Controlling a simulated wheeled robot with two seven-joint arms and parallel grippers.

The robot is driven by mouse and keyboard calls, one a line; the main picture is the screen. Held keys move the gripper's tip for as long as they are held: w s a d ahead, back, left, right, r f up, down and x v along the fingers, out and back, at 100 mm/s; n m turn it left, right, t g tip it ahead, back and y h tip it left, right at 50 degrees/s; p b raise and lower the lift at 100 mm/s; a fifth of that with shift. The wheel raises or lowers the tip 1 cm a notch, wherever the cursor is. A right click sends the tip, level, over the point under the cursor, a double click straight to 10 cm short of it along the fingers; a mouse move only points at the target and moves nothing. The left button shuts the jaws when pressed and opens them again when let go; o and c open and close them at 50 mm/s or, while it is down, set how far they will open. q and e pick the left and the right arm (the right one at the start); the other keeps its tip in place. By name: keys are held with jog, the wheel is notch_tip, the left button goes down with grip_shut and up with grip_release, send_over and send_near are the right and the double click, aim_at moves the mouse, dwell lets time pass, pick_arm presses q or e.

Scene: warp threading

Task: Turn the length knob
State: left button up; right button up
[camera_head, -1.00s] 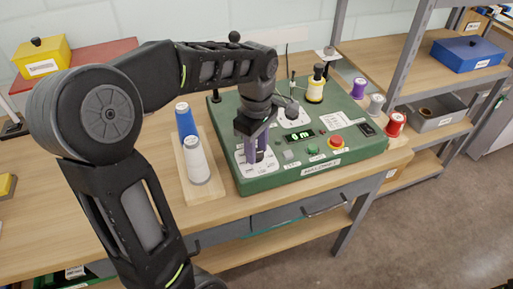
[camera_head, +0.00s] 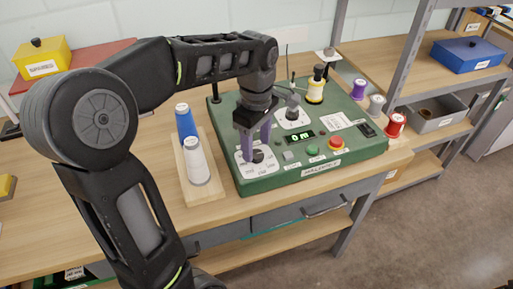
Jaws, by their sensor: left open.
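The green winding machine (camera_head: 232,115) stands on the bench. A dark knob (camera_head: 258,156) sits on a white dial plate (camera_head: 243,170) at its front left; the dial's labels are too small to read. A second knob (camera_head: 292,112) sits on another white plate further back. The display (camera_head: 299,136) reads 0 m. My left gripper (camera_head: 256,150) points down with its purple fingers open, one on each side of the front knob. Whether they touch it I cannot tell. My right gripper is not in view.
A wooden holder with a blue spool (camera_head: 186,122) and a white spool (camera_head: 197,163) stands left of the machine. A yellow spool (camera_head: 315,90) stands at the machine's back. Purple, grey and red (camera_head: 395,125) spools line its right side. Buttons (camera_head: 313,149) lie right of the front dial.

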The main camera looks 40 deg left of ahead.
aim_at(256, 154)
pick_arm(q)
notch_tip(256, 154, up, 6)
jog(key=shift+f, duration=0.2)
dwell(0.5)
